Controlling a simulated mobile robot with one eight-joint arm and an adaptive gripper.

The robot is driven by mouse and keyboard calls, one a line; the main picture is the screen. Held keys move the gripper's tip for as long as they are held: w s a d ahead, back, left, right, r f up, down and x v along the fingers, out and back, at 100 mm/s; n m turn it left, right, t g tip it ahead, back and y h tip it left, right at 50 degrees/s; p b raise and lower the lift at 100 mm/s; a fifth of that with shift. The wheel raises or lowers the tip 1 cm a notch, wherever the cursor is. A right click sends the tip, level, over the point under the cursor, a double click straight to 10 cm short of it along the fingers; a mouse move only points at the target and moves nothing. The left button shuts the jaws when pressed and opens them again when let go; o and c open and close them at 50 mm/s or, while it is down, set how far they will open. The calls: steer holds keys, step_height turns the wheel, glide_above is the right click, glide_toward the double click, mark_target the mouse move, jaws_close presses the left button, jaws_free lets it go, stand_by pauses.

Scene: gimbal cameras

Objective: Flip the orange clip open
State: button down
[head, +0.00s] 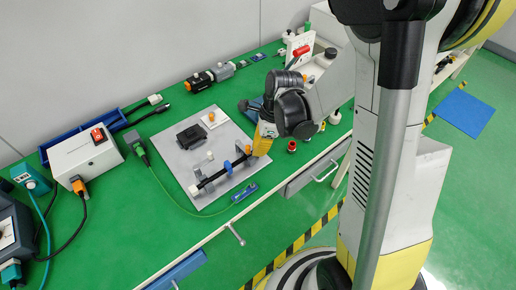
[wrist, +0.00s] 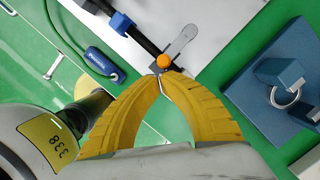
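The orange clip (wrist: 164,61) is a small round orange piece at the end of a black bar (wrist: 143,40), beside a grey rounded lever (wrist: 181,40). In the head view the clip (head: 248,149) shows at the bar's right end, on the light grey plate (head: 178,148). My gripper (wrist: 159,76) has yellow ribbed fingers that arch together, with their tips meeting just below the orange clip. I see nothing held between them. Whether the tips touch the clip or lever is unclear. In the head view my gripper (head: 260,150) is at the bar's right end.
A blue clip (wrist: 121,22) is further along the bar. A blue handheld piece (wrist: 101,61) with a green cable lies beside the plate. A blue block with a metal ring (wrist: 282,97) is to the right. A black box (head: 191,136) sits on the plate.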

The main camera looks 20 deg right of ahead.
steer(key=shift+s+a+m, duration=0.35)
steer(key=shift+a+m, duration=0.4)
steer(key=shift+m, duration=0.35)
steer(key=shift+s+a+m+t+b, duration=0.1)
steer(key=shift+a+m+t+b, duration=0.35)
steer(key=shift+m, duration=0.25)
steer(key=shift+a, duration=0.15)
steer(key=shift+s+a, duration=0.1)
steer(key=shift+a, duration=1.5)
steer(key=shift+w+d+b, duration=0.35)
steer(key=shift+w+d, duration=0.2)
steer(key=shift+d, duration=0.05)
